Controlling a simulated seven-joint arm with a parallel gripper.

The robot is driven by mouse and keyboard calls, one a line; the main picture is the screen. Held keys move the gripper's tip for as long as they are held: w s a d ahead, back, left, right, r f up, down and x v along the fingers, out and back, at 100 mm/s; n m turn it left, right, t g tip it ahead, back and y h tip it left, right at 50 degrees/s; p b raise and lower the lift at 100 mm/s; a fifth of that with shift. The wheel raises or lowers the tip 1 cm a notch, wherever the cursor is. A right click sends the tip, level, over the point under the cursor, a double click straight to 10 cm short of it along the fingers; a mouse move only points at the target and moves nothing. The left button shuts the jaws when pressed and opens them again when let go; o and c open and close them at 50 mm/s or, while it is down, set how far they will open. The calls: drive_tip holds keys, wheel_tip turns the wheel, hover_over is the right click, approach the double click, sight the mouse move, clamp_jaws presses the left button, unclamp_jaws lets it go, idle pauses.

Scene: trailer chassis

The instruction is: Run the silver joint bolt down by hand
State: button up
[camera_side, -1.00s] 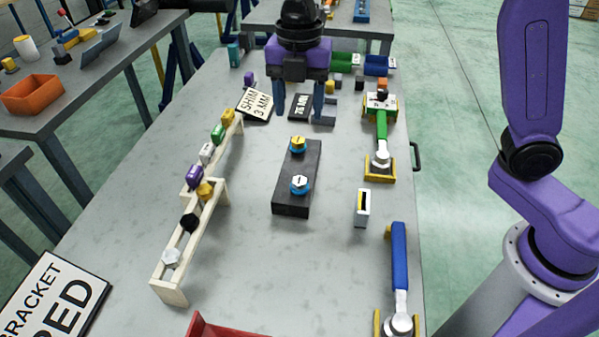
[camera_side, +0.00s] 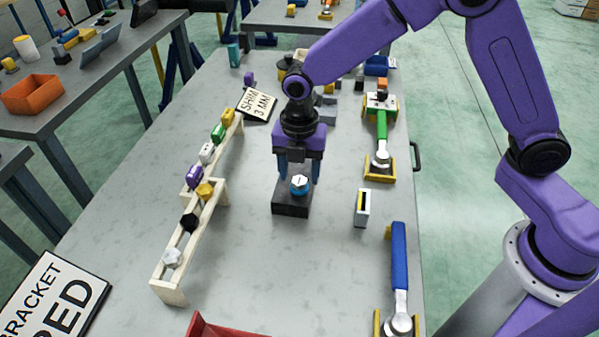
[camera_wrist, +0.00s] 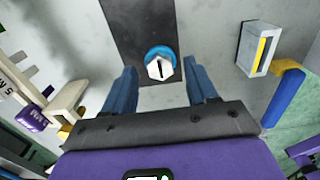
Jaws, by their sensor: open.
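The silver joint bolt (camera_side: 300,185) has a pale hex head with a dark line across it and a blue ring beneath. It stands upright at the near end of a dark block (camera_side: 290,209). In the wrist view the silver bolt (camera_wrist: 160,68) shows between the fingertips, with the dark block (camera_wrist: 135,25) around it. My gripper (camera_side: 299,174) is open, pointing down over the block, its blue fingers apart on either side of the bolt in the picture. I see no contact, and the remaining height is unclear. The block's far end is hidden behind my gripper.
A wooden rack (camera_side: 172,276) with several coloured pieces stands left. A small white box (camera_side: 362,208) stands right of the block, also visible in the wrist view (camera_wrist: 258,48). Blue-handled (camera_side: 399,255) and green-handled (camera_side: 382,130) tools lie along the right edge. Table front of the block is clear.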

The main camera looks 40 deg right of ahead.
drive_tip(key=shift+f, duration=0.6)
drive_tip(key=c, duration=1.1)
drive_tip(key=shift+o, duration=0.2)
drive_tip(key=shift+m, duration=0.3)
